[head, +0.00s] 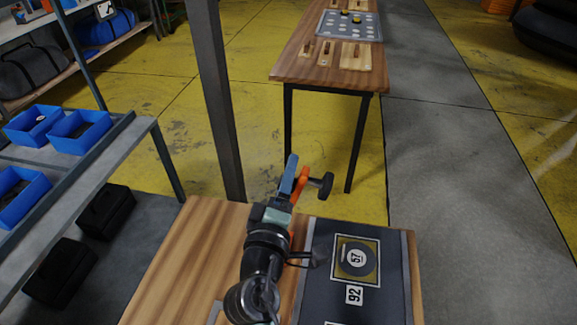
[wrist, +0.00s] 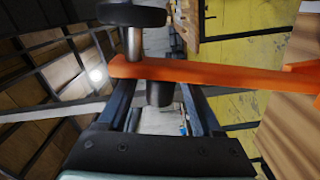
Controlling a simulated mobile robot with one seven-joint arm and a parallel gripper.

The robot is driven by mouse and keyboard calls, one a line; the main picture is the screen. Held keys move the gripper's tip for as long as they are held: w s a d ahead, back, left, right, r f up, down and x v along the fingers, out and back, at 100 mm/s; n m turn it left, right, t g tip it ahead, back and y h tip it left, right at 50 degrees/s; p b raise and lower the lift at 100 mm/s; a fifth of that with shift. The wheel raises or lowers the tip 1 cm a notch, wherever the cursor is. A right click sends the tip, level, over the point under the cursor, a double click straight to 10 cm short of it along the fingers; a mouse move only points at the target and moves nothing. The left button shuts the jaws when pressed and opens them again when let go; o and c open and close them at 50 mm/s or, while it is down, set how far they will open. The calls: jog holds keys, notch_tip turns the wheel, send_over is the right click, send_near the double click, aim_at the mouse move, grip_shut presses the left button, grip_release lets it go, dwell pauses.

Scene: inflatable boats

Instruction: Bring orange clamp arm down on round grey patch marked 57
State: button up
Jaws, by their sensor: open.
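The round grey patch marked 57 (head: 356,258) lies on a yellowish square with a white border, on a dark panel on the near table. The orange clamp arm (head: 301,185) stands raised beyond and left of the patch, with a black disc (head: 322,184) at its end. In the wrist view the orange clamp arm (wrist: 220,76) crosses in front of my fingertips, and a spindle end (wrist: 159,93) shows between the fingers. My gripper (head: 288,174) is open at the clamp arm; whether a finger touches it, I cannot tell. My arm hides the clamp's base.
The near table (head: 180,265) has bare wood at left. A label 92 (head: 354,295) lies below the patch. A dark post (head: 217,100) stands beyond the table's left side. A shelf with blue bins (head: 80,130) is at left, and another wooden table (head: 300,65) is farther back.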

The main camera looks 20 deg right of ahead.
jog(key=shift+x, duration=0.95)
grip_shut()
dwell(0.8)
